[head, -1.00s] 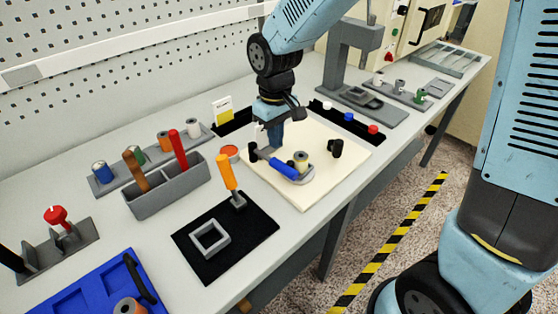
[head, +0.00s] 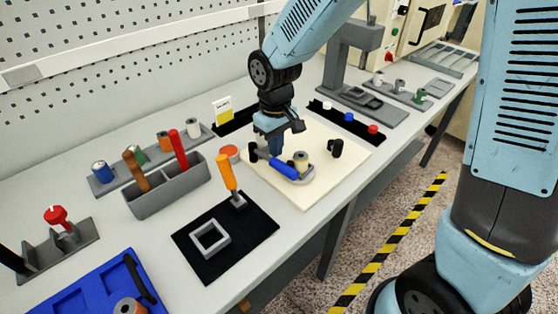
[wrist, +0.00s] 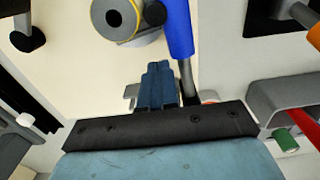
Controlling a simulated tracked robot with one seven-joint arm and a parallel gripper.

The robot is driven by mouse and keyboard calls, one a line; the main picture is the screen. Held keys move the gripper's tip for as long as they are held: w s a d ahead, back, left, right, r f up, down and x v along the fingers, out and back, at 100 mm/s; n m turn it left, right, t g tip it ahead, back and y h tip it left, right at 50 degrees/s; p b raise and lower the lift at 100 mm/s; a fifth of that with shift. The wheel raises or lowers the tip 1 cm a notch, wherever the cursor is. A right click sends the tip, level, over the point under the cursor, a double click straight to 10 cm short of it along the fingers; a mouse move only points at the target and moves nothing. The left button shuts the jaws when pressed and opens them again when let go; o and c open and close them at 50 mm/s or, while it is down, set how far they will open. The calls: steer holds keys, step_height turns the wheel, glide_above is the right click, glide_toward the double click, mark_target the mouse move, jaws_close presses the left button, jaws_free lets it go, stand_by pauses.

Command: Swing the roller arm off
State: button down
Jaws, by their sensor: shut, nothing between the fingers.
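The roller arm is a thin grey rod (wrist: 187,78) carrying a blue roller (head: 284,168), which also shows in the wrist view (wrist: 180,28). In the head view, the gripper (head: 275,152) hides part of the rod. I cannot tell whether the fingers touch it.
A black post (head: 335,148) stands on the board's right. A black mat (head: 250,225) with an orange-handled tool (head: 227,173) and a grey tool holder (head: 170,190) lie to the left. A black strip with coloured caps (head: 348,118) lies behind. The board's front is clear.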

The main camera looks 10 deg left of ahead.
steer(key=shift+f, duration=0.7)
steer(key=shift+s+a+f, duration=0.1)
steer(key=shift+s+a, duration=1.75)
steer(key=shift+s, duration=0.2)
stand_by(0.5)
steer(key=shift+w+a+r, duration=0.2)
steer(key=shift+w+r, duration=0.25)
steer(key=shift+r, duration=0.3)
step_height(320, 180, up, 2)
steer(key=shift+s+d, duration=0.1)
steer(key=shift+d+r, duration=0.2)
steer(key=shift+r, duration=0.55)
steer(key=shift+d+r, duration=0.15)
steer(key=shift+r, duration=0.65)
steer(key=shift+d+r, duration=0.2)
steer(key=shift+r, duration=0.55)
